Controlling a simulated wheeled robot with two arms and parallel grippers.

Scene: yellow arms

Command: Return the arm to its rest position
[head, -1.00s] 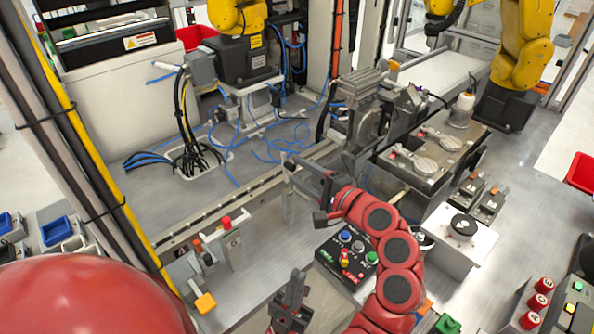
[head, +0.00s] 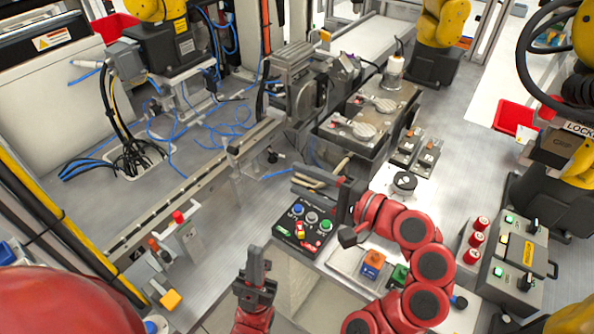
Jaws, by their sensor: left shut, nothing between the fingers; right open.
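My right arm comes in from the lower right. Its dark gripper (head: 323,205) is open, with nothing seen between the fingers. It is over the right side of the black button box (head: 285,231) and partly covers its back edge. My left gripper (head: 257,262) points up at the bottom middle, shut and empty. It is in front of the button box and looks apart from it.
An orange-and-blue button block (head: 373,263) and a green one (head: 399,275) are close to my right arm. A grey control panel (head: 510,262) and red knobs (head: 476,239) stand to the right. A rail (head: 190,192) crosses the left. Yellow arms (head: 441,22) stand behind.

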